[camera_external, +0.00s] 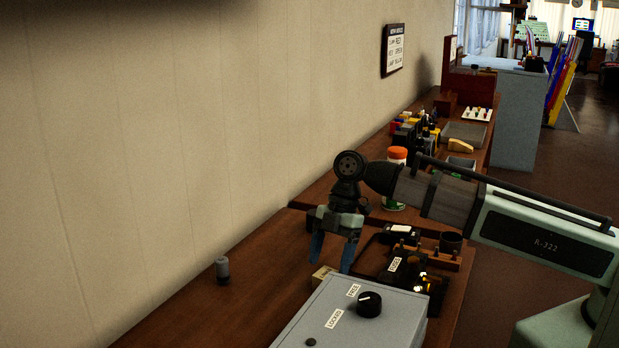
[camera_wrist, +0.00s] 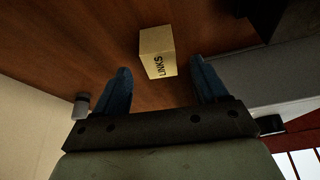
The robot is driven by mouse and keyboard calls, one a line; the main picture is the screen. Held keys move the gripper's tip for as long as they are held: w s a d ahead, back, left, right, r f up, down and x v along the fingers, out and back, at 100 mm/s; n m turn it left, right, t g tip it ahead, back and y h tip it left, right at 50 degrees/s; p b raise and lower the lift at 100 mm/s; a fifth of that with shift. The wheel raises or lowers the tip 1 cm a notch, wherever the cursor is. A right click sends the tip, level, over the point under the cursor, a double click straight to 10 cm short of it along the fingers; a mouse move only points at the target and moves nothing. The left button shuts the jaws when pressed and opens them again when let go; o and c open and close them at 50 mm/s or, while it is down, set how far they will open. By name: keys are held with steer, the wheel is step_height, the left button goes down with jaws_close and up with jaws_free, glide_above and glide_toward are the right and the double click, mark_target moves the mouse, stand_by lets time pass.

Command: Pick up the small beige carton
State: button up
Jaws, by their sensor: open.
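The small beige carton (camera_wrist: 156,51), marked "LINKS", sits on the brown wooden bench in the wrist view. It lies beyond and roughly between the two blue fingertips of my gripper (camera_wrist: 160,80), nearer the right finger. In the external view the carton (camera_external: 321,274) is mostly hidden behind the grey box, with only its top part showing. My gripper (camera_external: 335,252) hangs above the bench there with its fingers pointing down. It is open and holds nothing.
A grey box (camera_external: 343,322) with a black knob and "LOCKED" and "FREE" labels stands close beside the carton. A small grey cylinder (camera_external: 222,269) stands by the wall. A white jar with an orange lid (camera_external: 397,154) stands behind my arm. The bench left of the carton is mostly bare.

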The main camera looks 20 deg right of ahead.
mark_target(326, 273)
steer(key=shift+x, duration=2.2)
steer(key=shift+c, duration=0.3)
steer(key=shift+r, duration=0.1)
steer(key=c, duration=1)
